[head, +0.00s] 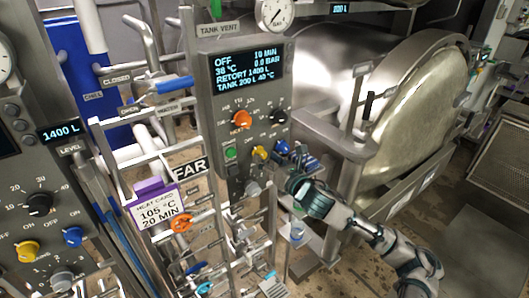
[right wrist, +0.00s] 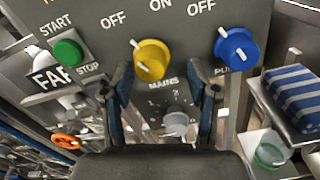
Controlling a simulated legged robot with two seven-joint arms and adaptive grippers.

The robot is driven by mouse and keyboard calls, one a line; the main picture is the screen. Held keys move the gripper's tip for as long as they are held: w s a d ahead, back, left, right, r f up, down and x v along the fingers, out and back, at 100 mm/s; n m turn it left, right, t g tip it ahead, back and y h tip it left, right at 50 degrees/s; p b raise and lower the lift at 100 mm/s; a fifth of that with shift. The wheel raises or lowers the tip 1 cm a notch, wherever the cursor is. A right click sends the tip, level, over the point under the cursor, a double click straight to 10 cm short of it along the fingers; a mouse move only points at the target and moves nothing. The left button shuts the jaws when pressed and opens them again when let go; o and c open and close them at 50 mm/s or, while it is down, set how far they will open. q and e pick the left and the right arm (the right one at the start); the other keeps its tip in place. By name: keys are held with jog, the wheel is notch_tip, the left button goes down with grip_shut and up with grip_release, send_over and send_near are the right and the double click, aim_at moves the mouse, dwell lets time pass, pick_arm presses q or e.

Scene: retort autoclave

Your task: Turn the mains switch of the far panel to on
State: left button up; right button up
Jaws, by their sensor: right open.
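The far panel (head: 222,110) stands at centre, with the FAR sign (head: 190,168) at its lower left. Its display (head: 247,68) starts with OFF. The grey mains switch (head: 252,188) is low on the panel; in the right wrist view the grey knob (right wrist: 176,122) sits under the MAINS label. Its pointer position is too unclear to tell. My right gripper (head: 292,184) is just right of the switch in the head view. In the right wrist view its open fingers (right wrist: 164,92) stand either side of the knob, apart from it. My left gripper is out of view.
Above the mains switch are a yellow knob (right wrist: 150,60), a blue pump knob (right wrist: 236,47) and a green start/stop button (right wrist: 68,53). Blue striped cloth (right wrist: 293,98) and a clear cup (right wrist: 268,152) are to the right. Pipes and an orange valve wheel (head: 181,221) lie left.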

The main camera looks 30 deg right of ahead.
jog(key=shift+w+a, duration=0.3)
jog(key=shift+w, duration=0.6)
jog(key=shift+w+a+r, duration=0.1)
jog(key=shift+a, duration=0.3)
jog(key=shift+d, duration=0.3)
grip_shut()
